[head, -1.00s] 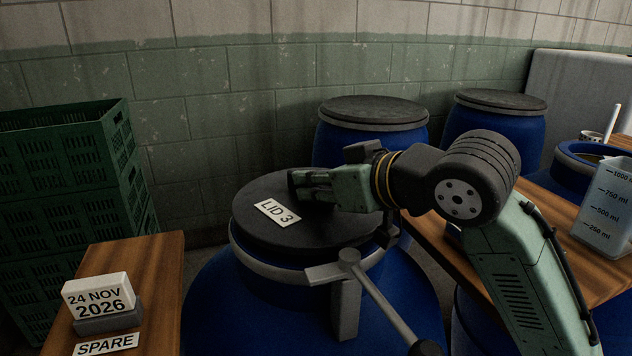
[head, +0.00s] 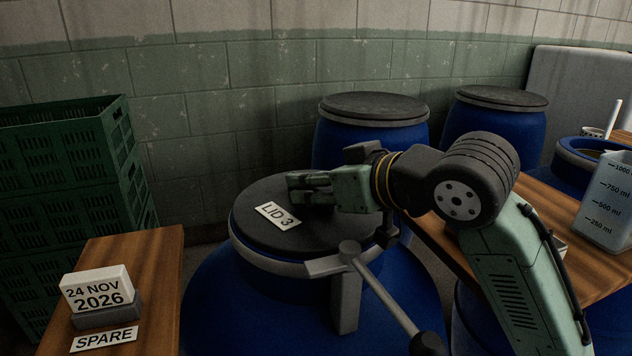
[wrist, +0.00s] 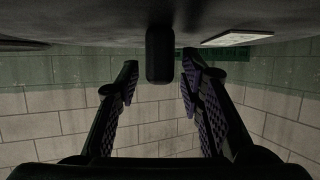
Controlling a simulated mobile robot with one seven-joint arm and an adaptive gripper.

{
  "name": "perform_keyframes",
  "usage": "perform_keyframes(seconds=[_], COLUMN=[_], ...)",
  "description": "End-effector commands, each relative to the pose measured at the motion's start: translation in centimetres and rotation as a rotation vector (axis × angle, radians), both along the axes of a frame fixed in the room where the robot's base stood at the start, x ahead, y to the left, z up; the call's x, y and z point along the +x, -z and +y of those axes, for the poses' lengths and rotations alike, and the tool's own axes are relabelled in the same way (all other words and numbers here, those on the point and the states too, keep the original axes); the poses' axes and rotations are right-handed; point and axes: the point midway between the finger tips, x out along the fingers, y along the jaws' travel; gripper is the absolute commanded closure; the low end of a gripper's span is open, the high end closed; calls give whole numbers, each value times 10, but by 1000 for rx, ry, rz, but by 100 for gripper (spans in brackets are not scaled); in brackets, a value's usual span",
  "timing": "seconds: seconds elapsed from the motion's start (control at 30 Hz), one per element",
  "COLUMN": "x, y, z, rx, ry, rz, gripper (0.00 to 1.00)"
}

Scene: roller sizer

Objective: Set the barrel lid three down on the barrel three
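The barrel lid three (head: 330,232) is a dark round disc with a white "LID 3" label (head: 277,215). It lies level on the blue barrel three (head: 250,310), within the grey clamp ring (head: 262,262), with no gap visible at the near side. My gripper (head: 305,187) is low over the lid, reaching in from the right. The fingers are open, with a gap on each side of the knob.
The ring's lever (head: 385,295) sticks out toward the front right. Two lidded blue barrels (head: 370,140) stand behind. Green crates (head: 60,200) and a wooden table with a "SPARE" label (head: 104,339) are left. A measuring jug (head: 606,205) stands on the right table.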

Motion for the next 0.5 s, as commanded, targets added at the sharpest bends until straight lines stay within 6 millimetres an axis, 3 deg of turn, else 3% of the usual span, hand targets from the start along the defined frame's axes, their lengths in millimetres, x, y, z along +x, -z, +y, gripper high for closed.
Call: perform_keyframes(seconds=[0.2, 0.37, 0.5], x=[0, -1, -22], y=[-2, -17, -24], z=[0, -2, -20], rx=[0, -1, 3], ry=[1, 2, 3], rz=[0, 0, -2], gripper=[65, 65, 65])
